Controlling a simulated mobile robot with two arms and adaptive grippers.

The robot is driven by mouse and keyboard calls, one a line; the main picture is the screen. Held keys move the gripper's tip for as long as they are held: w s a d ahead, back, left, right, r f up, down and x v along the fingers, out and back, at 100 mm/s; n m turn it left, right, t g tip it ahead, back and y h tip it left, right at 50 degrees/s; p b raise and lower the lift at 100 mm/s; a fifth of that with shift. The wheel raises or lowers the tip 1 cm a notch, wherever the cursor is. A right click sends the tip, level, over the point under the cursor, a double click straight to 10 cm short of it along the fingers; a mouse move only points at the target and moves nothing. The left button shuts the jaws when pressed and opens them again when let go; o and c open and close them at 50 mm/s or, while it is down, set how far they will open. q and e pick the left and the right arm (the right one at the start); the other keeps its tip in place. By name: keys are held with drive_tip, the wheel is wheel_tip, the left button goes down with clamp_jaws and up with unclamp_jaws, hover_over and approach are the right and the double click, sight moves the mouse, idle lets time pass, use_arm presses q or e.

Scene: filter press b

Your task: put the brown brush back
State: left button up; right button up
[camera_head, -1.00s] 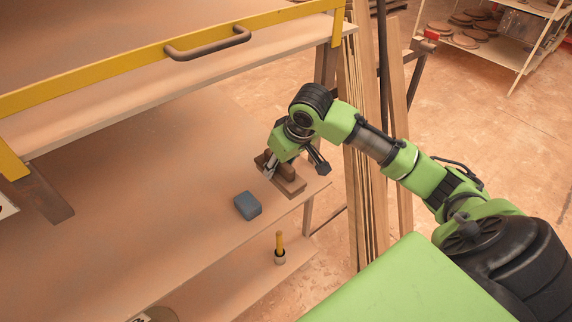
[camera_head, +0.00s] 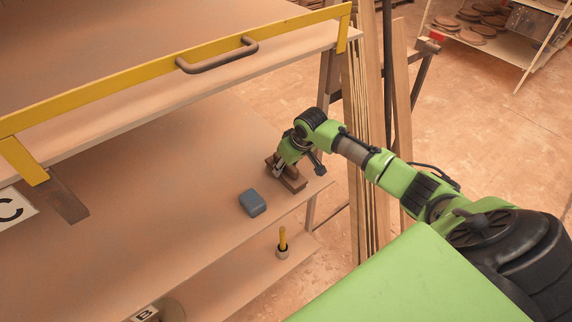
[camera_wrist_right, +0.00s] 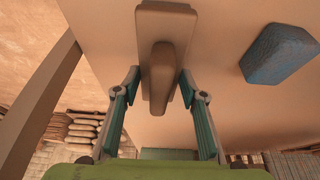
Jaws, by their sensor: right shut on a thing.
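The brown brush (camera_head: 294,182), a flat block with a raised handle, is at the right end of the lower board, near its front corner. My right gripper (camera_head: 283,171) is shut on it. In the right wrist view, the gripper's fingers (camera_wrist_right: 160,84) are on both sides of the handle of the brush (camera_wrist_right: 165,55). The fingers partly hide the brush in the head view. I cannot tell whether its base touches the board. My left gripper is not in view.
A blue-grey block (camera_head: 252,203) lies on the board (camera_head: 170,190), left of the brush. A yellow-handled tool (camera_head: 282,238) stands in a small holder on a lower shelf. A yellow rail with a dark handle (camera_head: 218,56) edges the upper board. Upright planks (camera_head: 366,150) stand to the right.

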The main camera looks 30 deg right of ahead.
drive_tip(key=shift+f, duration=0.1)
drive_tip(key=o, duration=1.1)
drive_tip(key=shift+c, duration=0.2)
drive_tip(key=b+v, duration=0.1)
drive_tip(key=v, duration=0.4)
drive_tip(key=s+b, duration=0.3)
drive_tip(key=s, duration=0.9)
drive_tip(key=shift+d+b, duration=0.35)
